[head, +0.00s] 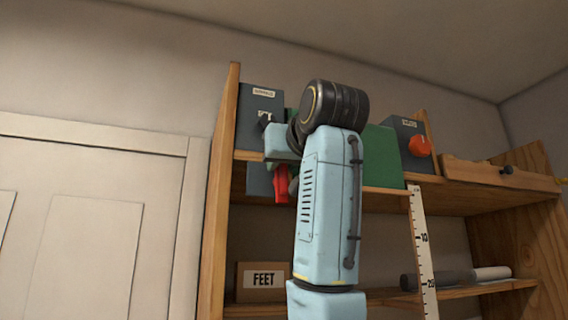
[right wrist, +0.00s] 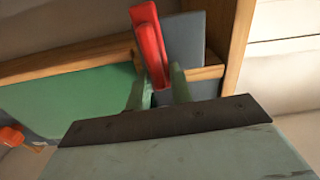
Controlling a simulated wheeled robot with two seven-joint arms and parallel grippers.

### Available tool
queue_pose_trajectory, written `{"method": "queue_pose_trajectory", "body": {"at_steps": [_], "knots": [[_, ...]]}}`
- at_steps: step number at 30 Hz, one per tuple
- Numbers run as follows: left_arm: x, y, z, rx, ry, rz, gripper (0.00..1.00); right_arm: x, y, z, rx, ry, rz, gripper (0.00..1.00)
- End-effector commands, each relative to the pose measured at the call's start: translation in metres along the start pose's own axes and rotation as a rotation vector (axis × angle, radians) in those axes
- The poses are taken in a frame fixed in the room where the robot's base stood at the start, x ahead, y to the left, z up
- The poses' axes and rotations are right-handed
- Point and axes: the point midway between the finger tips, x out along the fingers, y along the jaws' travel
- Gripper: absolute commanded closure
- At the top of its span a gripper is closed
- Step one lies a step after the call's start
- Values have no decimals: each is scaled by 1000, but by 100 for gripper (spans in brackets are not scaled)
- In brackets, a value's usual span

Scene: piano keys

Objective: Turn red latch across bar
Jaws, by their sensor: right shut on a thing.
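The red latch (head: 281,184) hangs at the shelf's front edge in the head view, below my right gripper (head: 280,163), which partly hides it. In the right wrist view the red latch (right wrist: 148,38) is a long, slightly tilted red piece in front of a grey-blue panel. It crosses the line of the wooden bar (right wrist: 60,64). My right gripper (right wrist: 157,86) has its two pale green fingers on either side of the latch's near end, shut on it. My left gripper is not in view.
A green panel (head: 382,156) and a dark box with a red knob (head: 420,146) stand on the upper shelf. A grey box (head: 262,95) is at its left end. A FEET box (head: 263,281), a ruler (head: 422,250) and a grey roller (head: 440,279) are lower.

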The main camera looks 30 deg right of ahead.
Motion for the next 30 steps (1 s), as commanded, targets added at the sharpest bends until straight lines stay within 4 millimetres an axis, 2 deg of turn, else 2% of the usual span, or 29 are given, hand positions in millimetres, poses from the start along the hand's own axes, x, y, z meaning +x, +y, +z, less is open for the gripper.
{"method": "queue_pose_trajectory", "body": {"at_steps": [8, 30], "knots": [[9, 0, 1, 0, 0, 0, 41, -1, -4, 1, -188, 3, 3, 100], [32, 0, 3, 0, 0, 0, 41, -1, -21, 10, -890, 4, 4, 100]]}}
